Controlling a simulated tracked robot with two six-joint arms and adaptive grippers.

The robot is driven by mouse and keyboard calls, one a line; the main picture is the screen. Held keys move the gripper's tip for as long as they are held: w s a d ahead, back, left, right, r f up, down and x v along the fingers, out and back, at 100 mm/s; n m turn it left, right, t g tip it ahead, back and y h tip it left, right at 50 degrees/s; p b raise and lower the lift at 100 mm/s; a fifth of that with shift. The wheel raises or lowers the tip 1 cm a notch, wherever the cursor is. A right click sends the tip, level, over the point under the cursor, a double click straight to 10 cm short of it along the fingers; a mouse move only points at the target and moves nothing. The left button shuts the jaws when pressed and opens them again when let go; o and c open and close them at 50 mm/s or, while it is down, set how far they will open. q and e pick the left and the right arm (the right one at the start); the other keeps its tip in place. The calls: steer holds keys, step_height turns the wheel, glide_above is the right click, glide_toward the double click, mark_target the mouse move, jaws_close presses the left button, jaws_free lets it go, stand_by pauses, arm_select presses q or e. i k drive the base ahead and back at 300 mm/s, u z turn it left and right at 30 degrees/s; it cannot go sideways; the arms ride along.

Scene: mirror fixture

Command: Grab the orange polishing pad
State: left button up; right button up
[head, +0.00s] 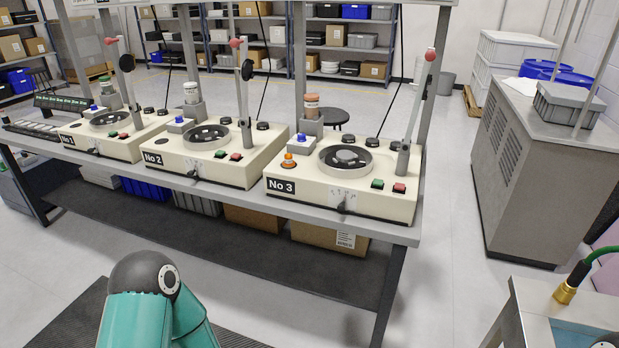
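No flat orange pad can be made out with certainty. A small orange piece (289,160) sits at the front left of the machine marked No 3 (330,205), on a low dark base. It is too small to tell whether it is the polishing pad or a lamp. A jar with an orange-brown top (311,103) stands on a grey block at the back left of the same machine. Neither of my grippers shows. Only a teal arm part of mine with a dark joint is at the bottom left, below and in front of the bench.
The long bench (408,235) also carries machines No 2 (200,165) and No 1 (110,145), each with an upright lever. A grey cabinet (545,160) and a small table with a green hose (580,268) stand right. Floor between is clear.

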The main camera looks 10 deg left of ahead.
mark_target(288, 162)
steer(key=u, duration=0.15)
steer(key=i, duration=1.3)
steer(key=u, duration=1.15)
steer(key=i, duration=0.3)
steer(key=u, duration=0.05)
steer(key=k, duration=0.6)
steer(key=u, duration=0.15)
steer(key=i, duration=0.5)
